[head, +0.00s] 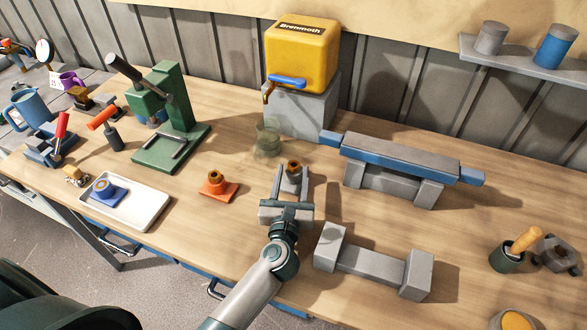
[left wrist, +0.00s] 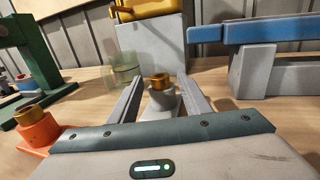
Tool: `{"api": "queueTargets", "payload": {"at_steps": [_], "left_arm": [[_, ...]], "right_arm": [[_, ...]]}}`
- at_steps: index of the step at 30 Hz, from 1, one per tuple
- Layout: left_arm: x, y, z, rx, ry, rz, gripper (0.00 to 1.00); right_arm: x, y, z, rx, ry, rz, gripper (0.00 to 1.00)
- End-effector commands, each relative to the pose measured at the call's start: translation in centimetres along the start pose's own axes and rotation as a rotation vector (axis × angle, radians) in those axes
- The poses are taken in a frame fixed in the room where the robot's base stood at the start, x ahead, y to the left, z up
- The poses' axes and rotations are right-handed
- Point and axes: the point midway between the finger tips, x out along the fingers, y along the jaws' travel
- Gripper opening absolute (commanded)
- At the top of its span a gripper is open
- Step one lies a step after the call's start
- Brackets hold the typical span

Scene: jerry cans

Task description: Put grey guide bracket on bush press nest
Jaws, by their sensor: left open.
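The grey guide bracket (head: 291,184), with a brass-coloured bush on top, stands upright on the table in front of the yellow machine. It also shows in the left wrist view (left wrist: 162,102). My left gripper (head: 291,171) is open, with one finger on each side of the bracket. In the left wrist view the fingers (left wrist: 161,80) show gaps beside it. The green bush press (head: 168,110) stands to the left at the back. Its nest, a low grey frame (head: 166,153) on the green base, looks empty. My right gripper is not in view.
An orange bracket (head: 217,187) stands just left of my gripper. A blue bracket (head: 104,190) sits in a white tray (head: 142,212). A faint clear glass (head: 267,138) stands behind. Grey blocks (head: 370,265) and a blue-grey fixture (head: 400,160) are to the right.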

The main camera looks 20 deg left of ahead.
Motion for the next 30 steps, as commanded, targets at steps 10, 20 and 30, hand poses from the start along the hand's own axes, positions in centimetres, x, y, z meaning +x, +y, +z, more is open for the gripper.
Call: {"api": "queueTargets", "payload": {"at_steps": [10,20,30], "left_arm": [[-6.1,0.1,-0.3,-0.001,0.002,0.001,0.43],[-8.1,0.0,0.0,0.000,0.000,0.001,0.43],[-8.1,0.0,0.0,0.001,0.000,0.001,0.43]], "right_arm": [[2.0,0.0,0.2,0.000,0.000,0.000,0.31],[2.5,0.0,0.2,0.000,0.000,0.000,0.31],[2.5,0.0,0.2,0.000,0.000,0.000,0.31]]}}
